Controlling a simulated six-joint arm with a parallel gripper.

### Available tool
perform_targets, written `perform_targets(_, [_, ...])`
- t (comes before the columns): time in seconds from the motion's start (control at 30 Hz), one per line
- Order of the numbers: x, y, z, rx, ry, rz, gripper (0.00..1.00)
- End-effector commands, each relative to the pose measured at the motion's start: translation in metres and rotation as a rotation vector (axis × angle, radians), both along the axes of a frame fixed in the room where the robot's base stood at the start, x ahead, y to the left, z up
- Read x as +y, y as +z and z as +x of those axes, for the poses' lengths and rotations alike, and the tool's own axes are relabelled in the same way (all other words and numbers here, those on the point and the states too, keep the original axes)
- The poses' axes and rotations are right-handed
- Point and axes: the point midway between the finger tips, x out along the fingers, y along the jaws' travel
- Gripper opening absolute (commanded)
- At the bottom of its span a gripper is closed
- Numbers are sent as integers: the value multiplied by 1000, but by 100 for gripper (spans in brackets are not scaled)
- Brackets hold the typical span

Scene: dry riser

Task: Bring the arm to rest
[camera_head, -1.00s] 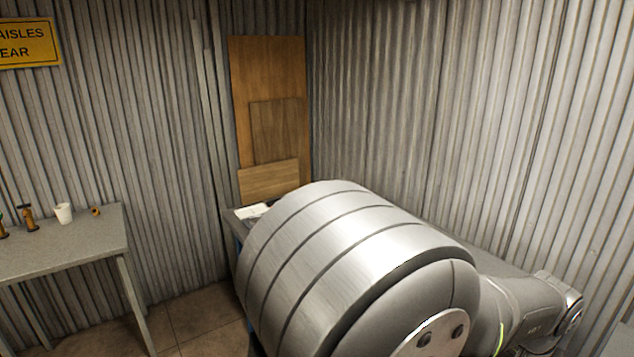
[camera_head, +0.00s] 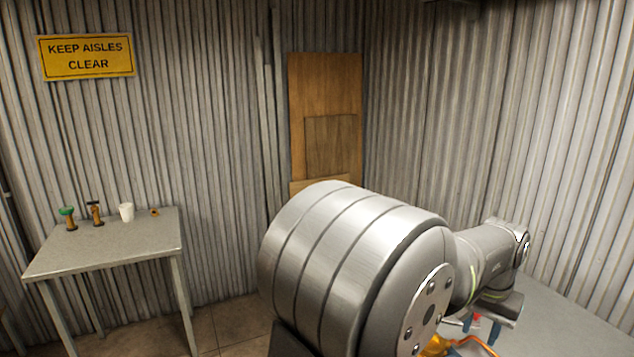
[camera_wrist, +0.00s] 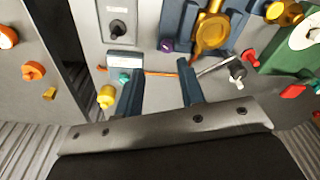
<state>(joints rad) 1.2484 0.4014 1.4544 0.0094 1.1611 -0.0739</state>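My gripper (camera_wrist: 159,69) shows in the wrist view with its two dark blue-grey fingers apart. Nothing is seen held between them; a thin orange strip (camera_wrist: 158,73) shows beyond the gap. It faces a crowded grey surface with coloured fittings. In the head view my grey arm fills the lower middle and right, bent away from the camera.
The wrist view shows a brass-coloured fitting (camera_wrist: 211,33), a black switch (camera_wrist: 118,27), a yellow knob (camera_wrist: 106,96) and red parts. In the head view, a grey table (camera_head: 110,246) at left bears a white cup (camera_head: 126,211) and small fittings. Wooden boards (camera_head: 325,115) lean on the corrugated wall.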

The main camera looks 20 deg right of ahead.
Motion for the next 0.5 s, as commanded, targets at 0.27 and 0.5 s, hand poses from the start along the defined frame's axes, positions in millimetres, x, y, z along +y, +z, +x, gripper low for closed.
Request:
perform_targets(0.27, [0, -33, 49, 3, 3, 6, 36])
perform_targets(0.5, [0, -54, 84, 3, 2, 5, 36])
